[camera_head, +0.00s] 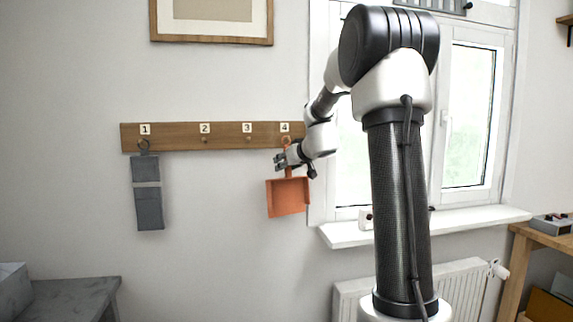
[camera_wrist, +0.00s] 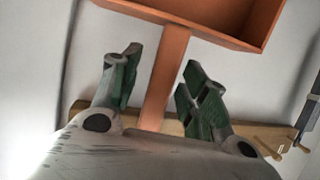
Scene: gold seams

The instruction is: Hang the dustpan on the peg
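The orange dustpan (camera_head: 288,197) is upright against the wall below the peg marked 4, pan down and handle up. A ring at the top of its handle is at peg 4 (camera_head: 286,140); I cannot tell exactly how it sits on the peg. My gripper (camera_head: 281,160) is at the handle, just below the rail. In the wrist view, my gripper's green-padded fingers (camera_wrist: 161,80) stand on both sides of the orange handle (camera_wrist: 166,75), with a visible gap on each side. The pan (camera_wrist: 215,22) shows at the top there. The handle's upper end is hidden behind my gripper.
The wooden rail (camera_head: 180,138) carries pegs marked 1 to 4. A grey cloth item (camera_head: 148,205) hangs from peg 1; pegs 2 and 3 are bare. A window and its sill (camera_head: 345,233) are to the right. A grey table (camera_head: 65,298) stands lower left.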

